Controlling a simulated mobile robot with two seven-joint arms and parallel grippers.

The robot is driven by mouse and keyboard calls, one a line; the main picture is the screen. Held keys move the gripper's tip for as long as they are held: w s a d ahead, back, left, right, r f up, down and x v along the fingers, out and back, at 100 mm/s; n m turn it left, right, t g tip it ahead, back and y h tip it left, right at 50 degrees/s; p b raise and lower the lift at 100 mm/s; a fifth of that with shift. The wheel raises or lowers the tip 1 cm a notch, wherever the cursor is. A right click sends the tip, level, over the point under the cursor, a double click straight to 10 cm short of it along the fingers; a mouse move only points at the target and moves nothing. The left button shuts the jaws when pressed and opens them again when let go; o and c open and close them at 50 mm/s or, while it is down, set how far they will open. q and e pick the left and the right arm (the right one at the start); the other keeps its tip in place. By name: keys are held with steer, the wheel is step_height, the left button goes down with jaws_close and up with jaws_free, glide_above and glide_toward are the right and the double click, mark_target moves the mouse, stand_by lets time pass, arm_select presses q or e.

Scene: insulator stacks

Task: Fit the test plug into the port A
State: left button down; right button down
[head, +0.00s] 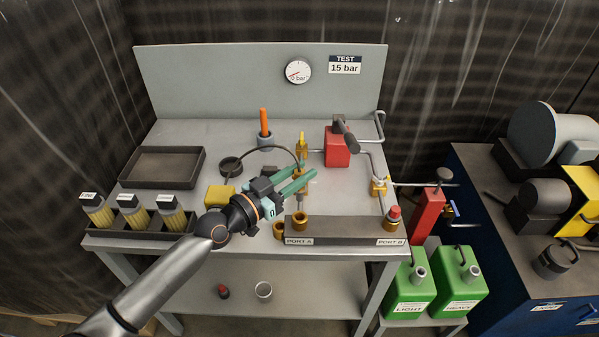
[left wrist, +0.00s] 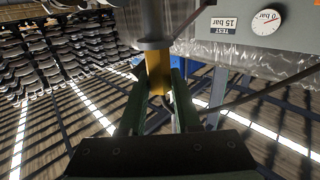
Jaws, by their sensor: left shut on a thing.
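My left gripper (head: 308,172), with green fingers, is shut on the test plug and holds it over the bench. The plug's yellow body (left wrist: 158,80) sits between the fingers in the left wrist view, with a grey metal shaft (left wrist: 153,25) running on from it. In the head view the grey lower end (head: 299,200) points down, close above port A. Port A (head: 299,221) is a brass ring on the left end of the dark block; I cannot tell whether plug and port touch. The fingers hide part of the plug. My right gripper is not in view.
Port B (head: 389,222) holds a red-topped part (head: 394,211). A red pump (head: 336,148) with pipework stands behind. A thin dark hose (head: 270,148) arches behind the gripper. A brass piece (head: 280,230) sits left of port A. An empty tray (head: 162,149) lies at the back left.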

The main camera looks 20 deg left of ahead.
mark_target(300, 199)
arm_select(q)
steer(key=shift+f+b, duration=2.3)
steer(key=shift+f, duration=0.25)
steer(key=shift+f+b, duration=1.9)
steer(key=shift+f, duration=0.2)
steer(key=c, duration=0.5)
jaws_free()
steer(key=shift+c, duration=0.2)
steer(key=shift+s+a, duration=0.2)
steer(key=shift+s, duration=0.15)
steer(key=v, duration=1.1)
steer(key=shift+s+a, duration=0.15)
steer(key=shift+s, duration=0.2)
steer(key=shift+r, duration=0.1)
